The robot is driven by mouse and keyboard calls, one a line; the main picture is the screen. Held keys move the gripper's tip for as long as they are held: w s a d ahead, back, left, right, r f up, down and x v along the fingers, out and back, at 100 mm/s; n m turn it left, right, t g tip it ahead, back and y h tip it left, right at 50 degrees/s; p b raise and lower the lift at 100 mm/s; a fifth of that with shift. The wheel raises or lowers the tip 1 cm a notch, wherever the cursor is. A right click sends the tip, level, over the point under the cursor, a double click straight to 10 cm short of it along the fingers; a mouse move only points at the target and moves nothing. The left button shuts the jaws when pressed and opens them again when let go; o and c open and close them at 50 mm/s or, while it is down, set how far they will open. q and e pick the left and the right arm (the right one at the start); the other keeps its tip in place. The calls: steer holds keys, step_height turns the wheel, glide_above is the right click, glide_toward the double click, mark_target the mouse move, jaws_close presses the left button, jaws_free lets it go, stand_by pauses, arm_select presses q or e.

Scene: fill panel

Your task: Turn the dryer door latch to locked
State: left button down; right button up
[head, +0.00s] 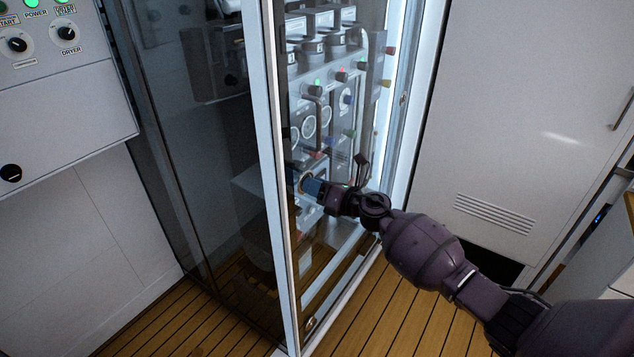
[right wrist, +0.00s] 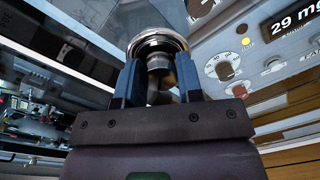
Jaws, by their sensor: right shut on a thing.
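The dryer door (head: 277,170) is a tall glass panel with a pale metal frame, standing in front of the machinery. My right gripper (head: 311,187) reaches in from the right, low beside the door's frame edge. In the right wrist view its two blue-grey fingers (right wrist: 160,82) are shut on a round, shiny metal knob (right wrist: 158,42), which seems to be the door latch. In the head view the knob is mostly hidden by the fingers, and I cannot tell its turn angle. My left gripper is not in view.
Behind the glass stand gauges (head: 309,127), coloured knobs and pipes. A white control panel (head: 60,75) with dials is at upper left. A white vented cabinet door (head: 535,130) stands on the right. The wooden floor (head: 370,315) is clear.

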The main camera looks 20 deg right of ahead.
arm_select(q)
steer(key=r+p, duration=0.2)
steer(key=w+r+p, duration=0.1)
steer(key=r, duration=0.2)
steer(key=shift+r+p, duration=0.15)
steer(key=shift+p, duration=0.2)
arm_select(e)
steer(key=m, duration=0.7)
steer(key=shift+m, duration=0.4)
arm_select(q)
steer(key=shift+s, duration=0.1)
arm_select(e)
steer(key=o, duration=0.9)
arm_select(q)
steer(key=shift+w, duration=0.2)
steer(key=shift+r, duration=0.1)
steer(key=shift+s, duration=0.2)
arm_select(e)
steer(key=v, duration=1)
steer(key=shift+s+d+r, duration=0.1)
steer(key=shift+s+d, duration=0.1)
steer(key=shift+d, duration=0.15)
